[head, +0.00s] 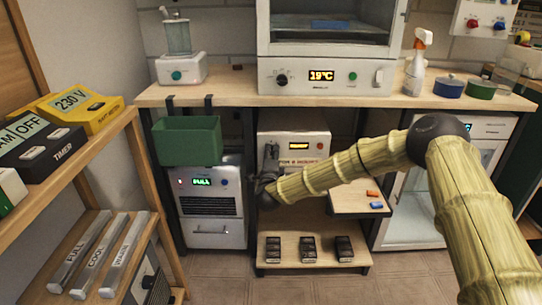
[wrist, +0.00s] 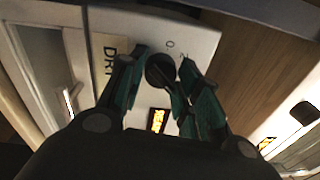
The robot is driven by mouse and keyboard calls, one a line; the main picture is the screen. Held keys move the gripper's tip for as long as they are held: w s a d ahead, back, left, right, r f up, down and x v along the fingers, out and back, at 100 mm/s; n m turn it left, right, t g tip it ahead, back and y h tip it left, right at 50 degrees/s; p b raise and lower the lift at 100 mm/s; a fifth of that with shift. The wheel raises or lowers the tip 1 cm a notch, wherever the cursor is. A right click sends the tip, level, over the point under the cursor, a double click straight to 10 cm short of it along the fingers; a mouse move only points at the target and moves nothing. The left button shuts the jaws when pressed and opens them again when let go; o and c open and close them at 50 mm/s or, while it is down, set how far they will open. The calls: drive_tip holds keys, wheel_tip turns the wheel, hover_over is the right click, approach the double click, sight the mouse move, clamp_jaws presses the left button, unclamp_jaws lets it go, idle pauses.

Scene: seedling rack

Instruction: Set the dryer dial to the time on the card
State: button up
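The dryer (head: 315,131) is a pale box under the bench, with a lit orange display (head: 299,146) too small to read. A card (head: 302,161) with red lettering is on its front; the words are hard to read, possibly ending in "HOURS". In the wrist view a card (wrist: 107,49) shows the letters "DR" and is partly covered by a finger. My gripper (head: 268,172) is at the dryer's left front and hides the dial in the head view. In the wrist view the dark round dial (wrist: 160,71) lies between the parted fingertips of my gripper (wrist: 163,70); contact is unclear.
A low shelf (head: 285,248) with several black blocks is below. A pull-out board (head: 352,205) with orange and blue pieces is to the right. The bench (head: 225,92) overhangs above.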

drive_tip(key=o, duration=0.3)
drive_tip(key=s, duration=1.2)
drive_tip(key=shift+a+f, duration=0.2)
drive_tip(key=shift+f, duration=0.2)
